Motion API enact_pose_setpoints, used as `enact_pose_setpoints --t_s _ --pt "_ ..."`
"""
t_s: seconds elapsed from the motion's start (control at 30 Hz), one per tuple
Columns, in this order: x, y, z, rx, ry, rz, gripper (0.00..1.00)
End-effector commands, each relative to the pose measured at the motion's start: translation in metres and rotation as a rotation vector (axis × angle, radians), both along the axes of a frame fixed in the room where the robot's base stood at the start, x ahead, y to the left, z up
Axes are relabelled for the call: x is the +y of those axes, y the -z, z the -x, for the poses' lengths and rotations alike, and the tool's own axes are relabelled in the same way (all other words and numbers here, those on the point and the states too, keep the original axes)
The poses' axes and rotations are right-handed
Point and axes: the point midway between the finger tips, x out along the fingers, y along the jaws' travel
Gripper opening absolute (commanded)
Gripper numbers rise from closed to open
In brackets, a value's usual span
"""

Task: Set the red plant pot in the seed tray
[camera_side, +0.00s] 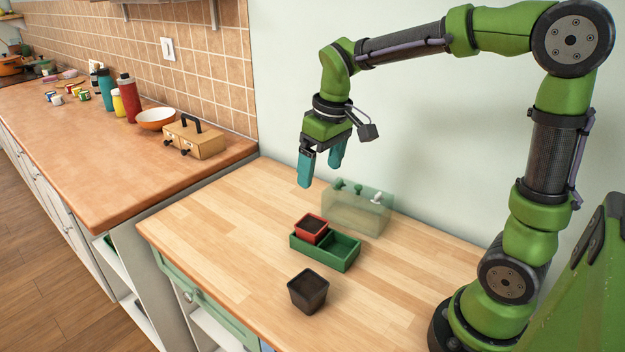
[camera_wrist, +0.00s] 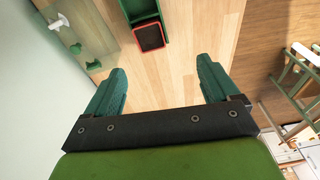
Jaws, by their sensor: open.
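The red plant pot (camera_side: 311,229), square and filled with dark soil, sits upright in the left compartment of the green seed tray (camera_side: 343,253). The tray's right compartment is empty. In the wrist view the red pot (camera_wrist: 149,37) shows at the top, in the near end of the tray (camera_wrist: 141,8), which is cut off by the frame. My gripper (camera_side: 320,178) hangs above the table, behind and above the tray, with its teal fingers apart. The wrist view also shows my gripper (camera_wrist: 163,90) open, with only bare table between the fingers.
A black pot (camera_side: 308,291) with soil stands on the table in front of the tray. A translucent green box (camera_side: 357,208) with small knobs stands by the wall behind the tray. The table's left part is clear. A higher counter (camera_side: 110,155) holds bottles, a bowl and a wooden box.

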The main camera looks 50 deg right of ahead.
Motion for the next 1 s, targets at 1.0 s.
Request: enact_pose_setpoints --t_s 1.0 --pt "0.044 -0.027 0.127 -0.438 0.313 -0.276 0.88"
